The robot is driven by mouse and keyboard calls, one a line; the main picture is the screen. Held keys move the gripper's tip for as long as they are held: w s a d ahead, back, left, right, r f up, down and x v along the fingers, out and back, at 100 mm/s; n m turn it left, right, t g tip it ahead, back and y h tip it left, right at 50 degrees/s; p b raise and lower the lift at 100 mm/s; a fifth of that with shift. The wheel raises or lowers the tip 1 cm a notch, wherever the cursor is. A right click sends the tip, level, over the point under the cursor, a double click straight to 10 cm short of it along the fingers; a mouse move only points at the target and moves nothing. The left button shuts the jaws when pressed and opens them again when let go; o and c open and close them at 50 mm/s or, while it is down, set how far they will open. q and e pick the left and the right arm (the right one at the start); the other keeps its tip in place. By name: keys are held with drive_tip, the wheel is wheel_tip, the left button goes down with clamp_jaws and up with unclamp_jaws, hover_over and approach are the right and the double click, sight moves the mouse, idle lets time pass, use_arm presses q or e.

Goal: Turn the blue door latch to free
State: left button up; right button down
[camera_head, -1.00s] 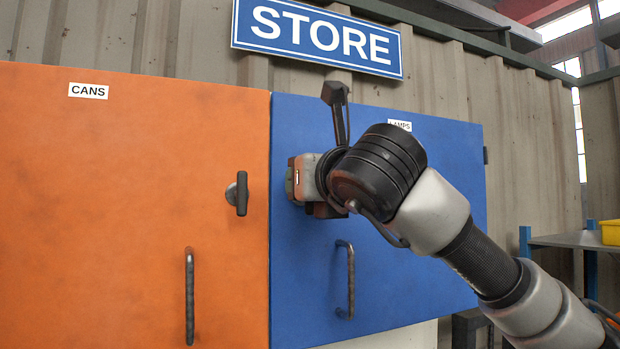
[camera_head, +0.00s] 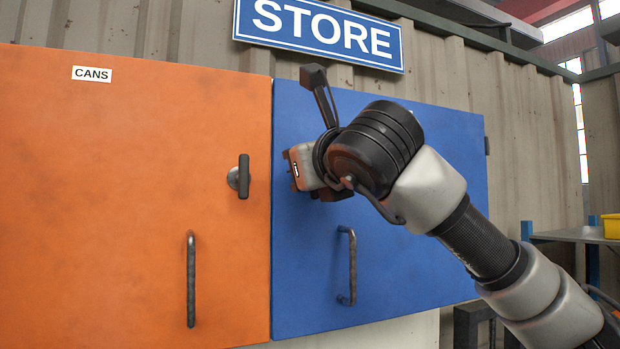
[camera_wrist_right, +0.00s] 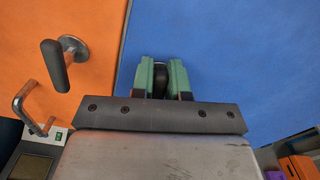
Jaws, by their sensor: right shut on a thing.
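The blue door (camera_head: 430,265) is shut, beside the orange door. My right gripper (camera_wrist_right: 161,80) is at the blue door's upper left, near its edge with the orange door. In the wrist view its green fingers are closed on the blue door latch (camera_wrist_right: 160,82), a dark knob seen nearly end-on between them. Most of the latch is hidden by the fingers, so its exact angle cannot be told. In the head view my right gripper (camera_head: 293,168) and wrist cover the latch. My left gripper is not in view.
The orange door (camera_head: 110,200) has a dark upright latch (camera_head: 243,177) and a bar handle (camera_head: 191,280) close by on the left. The blue door's bar handle (camera_head: 350,265) is below my wrist. A table (camera_head: 570,237) with a yellow bin (camera_head: 611,226) stands at right.

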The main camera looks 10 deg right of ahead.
drive_tip(key=n+b, duration=0.1)
drive_tip(key=n, duration=0.1)
drive_tip(key=n+b, duration=0.1)
drive_tip(key=shift+a+f+n, duration=0.2)
drive_tip(key=shift+a+n, duration=0.1)
drive_tip(key=shift+n, duration=0.1)
drive_tip(key=shift+s+a+f+n+b, duration=0.1)
drive_tip(key=shift+f+n+b, duration=0.2)
drive_tip(key=shift+n, duration=1.55)
drive_tip(key=shift+a+f+n+b, duration=0.15)
drive_tip(key=shift+n+b, duration=0.25)
drive_tip(key=shift+n, duration=1.5)
drive_tip(key=shift+s+a+f+n+b, duration=0.1)
drive_tip(key=shift+f+n+b, duration=0.2)
drive_tip(key=shift+n, duration=1.55)
drive_tip(key=c, duration=1.1)
unclamp_jaws()
